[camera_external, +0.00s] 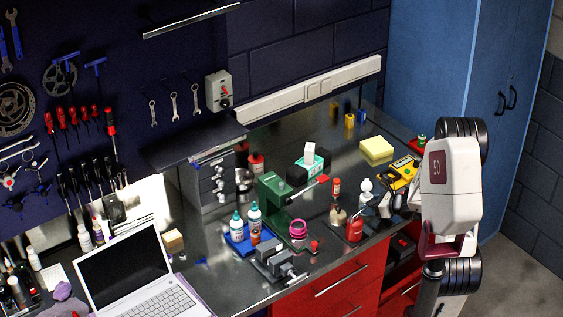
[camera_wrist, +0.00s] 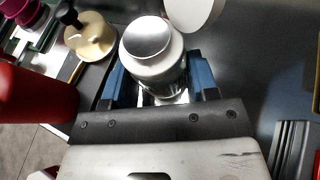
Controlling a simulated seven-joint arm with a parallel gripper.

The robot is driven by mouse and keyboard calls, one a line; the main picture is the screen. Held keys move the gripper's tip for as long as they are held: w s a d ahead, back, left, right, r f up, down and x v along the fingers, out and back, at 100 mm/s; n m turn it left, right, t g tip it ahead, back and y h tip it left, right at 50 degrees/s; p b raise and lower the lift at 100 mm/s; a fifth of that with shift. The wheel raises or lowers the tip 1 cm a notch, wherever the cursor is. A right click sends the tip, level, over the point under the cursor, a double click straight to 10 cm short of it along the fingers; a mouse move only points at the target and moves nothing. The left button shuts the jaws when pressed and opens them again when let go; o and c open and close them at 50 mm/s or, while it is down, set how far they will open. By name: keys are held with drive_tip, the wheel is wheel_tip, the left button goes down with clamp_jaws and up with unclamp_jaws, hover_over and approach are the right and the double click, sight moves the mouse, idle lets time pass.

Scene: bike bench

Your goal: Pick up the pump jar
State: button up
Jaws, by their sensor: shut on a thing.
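The pump jar (camera_wrist: 154,55), a white jar with a round silvery-grey top, stands between the two blue fingers of my gripper (camera_wrist: 158,85) in the wrist view. The fingers are shut on its sides. In the external view, my gripper (camera_external: 382,206) is low over the front right of the bench, and a small white shape beside it, likely the jar (camera_external: 366,187), shows. The jar's lower part is largely hidden by the gripper. I cannot tell whether its base touches the bench.
A red can (camera_external: 354,229) stands close to the left of my gripper, with a cream dark-topped bottle (camera_external: 338,215) beside it. A yellow tool (camera_external: 402,172) lies behind. A white disc (camera_wrist: 203,12) shows beyond the jar.

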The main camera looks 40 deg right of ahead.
drive_tip(key=shift+c, duration=0.5)
drive_tip(key=shift+r, duration=0.15)
wheel_tip(320, 180, up, 18)
idle(0.4)
drive_tip(key=shift+w, duration=0.1)
idle(1.1)
